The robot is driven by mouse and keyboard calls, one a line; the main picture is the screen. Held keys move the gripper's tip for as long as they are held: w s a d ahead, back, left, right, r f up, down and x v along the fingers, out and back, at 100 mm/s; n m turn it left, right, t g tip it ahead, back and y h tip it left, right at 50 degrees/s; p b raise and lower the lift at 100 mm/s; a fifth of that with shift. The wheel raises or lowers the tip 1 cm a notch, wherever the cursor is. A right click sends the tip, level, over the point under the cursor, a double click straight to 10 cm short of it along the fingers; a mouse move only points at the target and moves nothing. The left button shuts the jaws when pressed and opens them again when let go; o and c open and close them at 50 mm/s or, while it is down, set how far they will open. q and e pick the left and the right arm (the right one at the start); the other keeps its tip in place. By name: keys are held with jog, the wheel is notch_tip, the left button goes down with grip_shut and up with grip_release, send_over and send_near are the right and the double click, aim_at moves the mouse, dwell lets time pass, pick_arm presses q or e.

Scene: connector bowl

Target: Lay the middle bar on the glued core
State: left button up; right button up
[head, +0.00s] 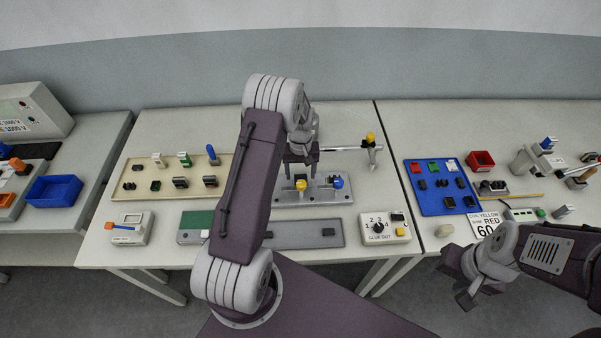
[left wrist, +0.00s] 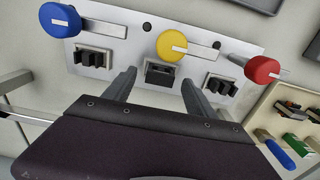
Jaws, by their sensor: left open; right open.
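A grey fixture plate (head: 321,195) lies on the middle table, partly behind my left arm in the head view. In the left wrist view the plate (left wrist: 135,48) carries blue (left wrist: 60,20), yellow (left wrist: 172,47) and red (left wrist: 262,70) knobs with levers. Below them sit dark pieces: toothed cores at left (left wrist: 93,58) and right (left wrist: 219,86), and a flatter-topped middle piece (left wrist: 160,73). I cannot tell whether that is bar, core or both. My left gripper (head: 301,157), also in the wrist view (left wrist: 158,79), is open, its fingers either side of the middle piece. My right gripper (head: 462,283) is open and empty.
A beige tray (head: 137,168) of dark parts is on the left. A grey strip (head: 290,236) and a glue box (head: 386,228) lie along the front edge. A metal post with a yellow top (head: 371,146) stands right of the plate. A blue tray (head: 429,203) is on the right table.

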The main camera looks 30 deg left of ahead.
pick_arm(q)
notch_tip(320, 180, up, 9)
jog(key=b, duration=0.1)
jog(key=shift+f, duration=0.15)
jog(key=shift+d, duration=0.1)
